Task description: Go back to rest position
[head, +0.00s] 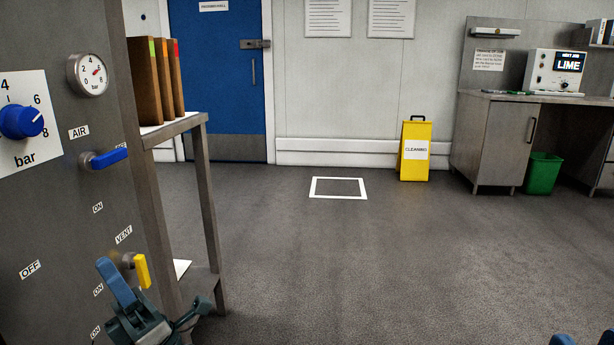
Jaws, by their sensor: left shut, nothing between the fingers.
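My left gripper (118,283) is low at the left, in front of the grey control panel (60,215). It is shut with nothing in it. It overlaps the area beside the yellow VENT lever (142,271), which points down; I cannot tell whether they touch. Above it, the blue AIR lever (108,157) lies sideways. Higher up are a blue pressure knob (21,121) and a round gauge (88,74) with a red needle.
The middle floor is clear, with a white square outline (338,196). A yellow CLEANING stand (415,165), workbench (490,135) and green bin (542,174) stand farther back.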

